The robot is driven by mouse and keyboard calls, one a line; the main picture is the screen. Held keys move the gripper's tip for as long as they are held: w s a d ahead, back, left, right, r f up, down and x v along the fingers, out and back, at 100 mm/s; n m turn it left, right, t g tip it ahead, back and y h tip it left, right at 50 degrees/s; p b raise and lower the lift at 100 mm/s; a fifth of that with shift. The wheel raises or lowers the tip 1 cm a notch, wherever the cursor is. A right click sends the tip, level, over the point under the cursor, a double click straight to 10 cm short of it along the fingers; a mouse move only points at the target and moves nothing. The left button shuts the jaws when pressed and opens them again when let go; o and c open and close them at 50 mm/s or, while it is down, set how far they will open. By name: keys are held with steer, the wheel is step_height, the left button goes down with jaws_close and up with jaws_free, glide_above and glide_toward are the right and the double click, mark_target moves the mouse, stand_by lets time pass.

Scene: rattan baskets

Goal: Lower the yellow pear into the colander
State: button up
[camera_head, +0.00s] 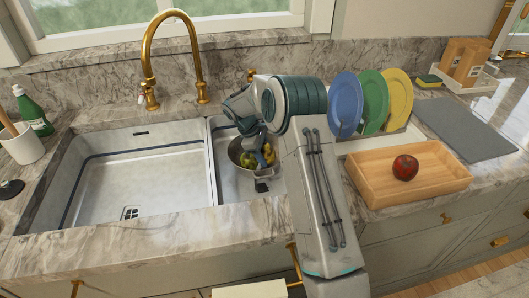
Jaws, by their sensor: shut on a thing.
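The colander (235,152) is a metal bowl in the narrow right basin of the sink. Yellow-green produce (250,160) shows inside it, small and partly hidden by my gripper. My gripper (264,158) points down over the colander's right part, its fingers at about the rim or within it. It is shut on the yellow pear (269,151), of which only a small yellow patch shows between the fingers. I cannot tell whether the pear touches the produce or the bowl. My arm covers the colander's right surroundings.
The large left basin (150,185) is empty. A brass faucet (150,60) stands behind the sink. To the right are upright blue (346,104), green (372,100) and yellow plates (398,98), and a wooden tray (440,183) holding a red fruit (405,167).

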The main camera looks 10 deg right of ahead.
steer(key=shift+f+b, duration=0.35)
steer(key=shift+f, duration=0.35)
stand_by(0.3)
steer(key=o, duration=1.1)
